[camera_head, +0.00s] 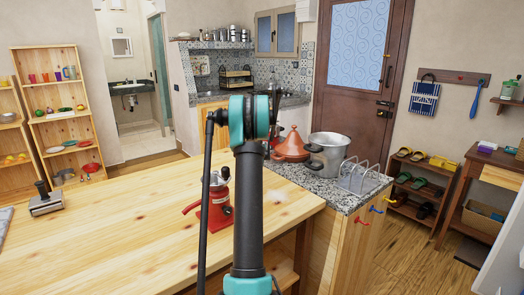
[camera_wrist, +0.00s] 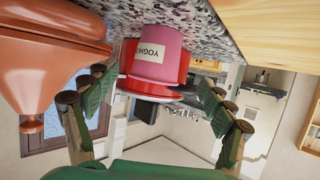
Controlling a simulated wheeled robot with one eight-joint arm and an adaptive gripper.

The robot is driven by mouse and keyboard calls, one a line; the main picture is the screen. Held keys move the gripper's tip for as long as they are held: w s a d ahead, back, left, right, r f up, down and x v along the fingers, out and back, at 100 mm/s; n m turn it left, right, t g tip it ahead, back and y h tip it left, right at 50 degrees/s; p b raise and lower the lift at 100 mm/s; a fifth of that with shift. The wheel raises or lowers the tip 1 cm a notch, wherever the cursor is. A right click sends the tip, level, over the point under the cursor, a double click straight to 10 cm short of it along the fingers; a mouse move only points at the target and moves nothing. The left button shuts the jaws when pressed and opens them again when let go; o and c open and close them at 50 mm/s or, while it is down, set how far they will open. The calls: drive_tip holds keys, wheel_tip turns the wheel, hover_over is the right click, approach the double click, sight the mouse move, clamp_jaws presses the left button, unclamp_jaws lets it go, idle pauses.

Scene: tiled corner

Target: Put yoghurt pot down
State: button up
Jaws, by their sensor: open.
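The yoghurt pot (camera_wrist: 158,52) is pink with a white label and shows in the wrist view, which is upside down. It meets the speckled granite counter (camera_wrist: 215,28) at the top of that picture. My gripper (camera_wrist: 156,86) is open, its green and brown fingers spread on either side of the pot with gaps visible. How far the pot lies between the fingers I cannot tell. In the head view my arm hides the gripper and the pot; the granite counter (camera_head: 330,187) shows at right.
A red dish-like thing (camera_wrist: 181,70) is directly behind the pot. An orange-brown tagine (camera_wrist: 40,65) stands close on the left, and shows in the head view (camera_head: 292,148). A metal pot (camera_head: 330,150) and wire rack (camera_head: 360,176) stand nearby. A red grinder (camera_head: 216,210) is on the wooden table (camera_head: 120,235).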

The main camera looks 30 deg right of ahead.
drive_tip(key=shift+s+x, duration=0.25)
drive_tip(key=shift+x, duration=3.1)
drive_tip(key=shift+d+f, duration=0.1)
drive_tip(key=shift+d, duration=0.1)
drive_tip(key=shift+c, duration=0.6)
drive_tip(key=c, duration=1.4)
drive_tip(key=shift+o, duration=0.2)
